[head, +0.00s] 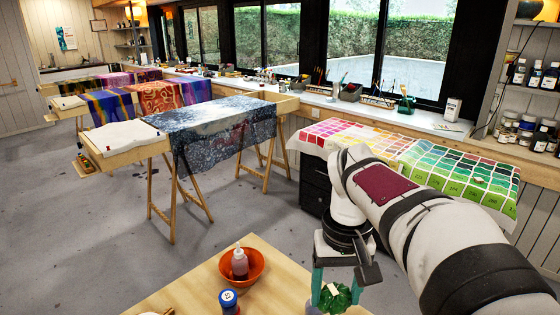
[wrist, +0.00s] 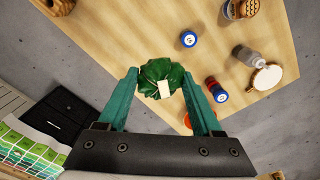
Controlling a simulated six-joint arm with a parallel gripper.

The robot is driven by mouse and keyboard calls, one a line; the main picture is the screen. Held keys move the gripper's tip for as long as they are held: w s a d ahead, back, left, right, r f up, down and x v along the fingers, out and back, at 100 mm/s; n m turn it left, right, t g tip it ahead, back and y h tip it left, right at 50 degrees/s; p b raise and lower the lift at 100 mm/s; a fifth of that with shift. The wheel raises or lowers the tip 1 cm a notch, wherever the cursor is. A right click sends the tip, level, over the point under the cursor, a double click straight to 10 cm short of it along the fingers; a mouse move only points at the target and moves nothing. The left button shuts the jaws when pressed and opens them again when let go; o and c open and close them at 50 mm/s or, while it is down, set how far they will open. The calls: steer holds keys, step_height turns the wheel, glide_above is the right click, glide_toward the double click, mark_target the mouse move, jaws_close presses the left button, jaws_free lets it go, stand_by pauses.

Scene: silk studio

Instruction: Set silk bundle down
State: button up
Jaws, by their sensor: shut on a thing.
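The silk bundle (wrist: 153,72) is a crumpled green cloth with a pale tag on it. It sits between the two teal fingers of my gripper (wrist: 160,80), which is shut on it. In the head view the bundle (head: 336,298) shows at the bottom, between the fingers of my gripper (head: 333,287), over the right edge of the wooden table (head: 190,295).
An orange bowl (head: 255,272) holds a bottle. Bare wood (wrist: 130,25) lies at upper left.

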stand_by(0.3)
steer(key=s+d+f, duration=0.3)
steer(key=d+f, duration=0.2)
steer(key=f, duration=0.3)
steer(key=s+d+f, duration=0.4)
steer(key=f, duration=0.5)
steer(key=w+a+f, duration=0.2)
steer(key=a, duration=0.1)
steer(key=w+a+f, duration=0.3)
steer(key=a+f, duration=0.1)
steer(key=a, duration=0.1)
steer(key=shift+w+a, duration=0.3)
steer(key=shift+w, duration=0.1)
steer(key=shift+w+a+f, duration=0.1)
steer(key=shift+a+f, duration=0.05)
steer(key=shift+f, duration=0.95)
steer(key=shift+w+a+f, duration=0.1)
steer(key=shift+f, duration=1)
steer(key=o, duration=1.4)
steer(key=shift+f, duration=0.1)
steer(key=shift+c, duration=0.2)
